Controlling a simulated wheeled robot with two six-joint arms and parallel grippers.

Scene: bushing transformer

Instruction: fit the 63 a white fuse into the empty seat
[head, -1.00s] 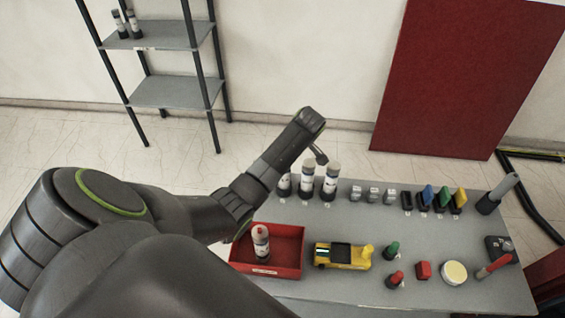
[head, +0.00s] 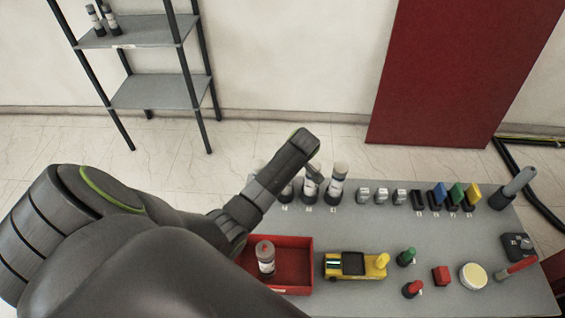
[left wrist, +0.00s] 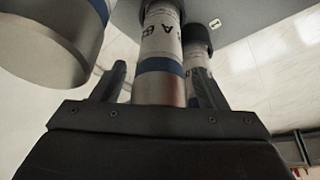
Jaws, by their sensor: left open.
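Several white fuses stand in a row at the back left of the grey table: the right one (head: 338,182), the middle one (head: 309,190) and a left one partly hidden by my arm. My left gripper (head: 317,172) is at the row, by the middle fuse. In the left wrist view my left gripper (left wrist: 158,85) is open, with its fingers on either side of a white fuse (left wrist: 160,42) with a blue band and metal end. I cannot tell if they touch it. The printed rating is not clearly legible. I cannot make out an empty seat. My right gripper is out of view.
A red tray (head: 303,243) holds a red-topped white fuse (head: 265,260). A yellow-and-black device (head: 352,265), coloured knobs and several small blocks occupy the table's right side. A shelf rack (head: 150,90) with two dark-topped cylinders stands behind. A large cylinder (left wrist: 55,35) is close in the wrist view.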

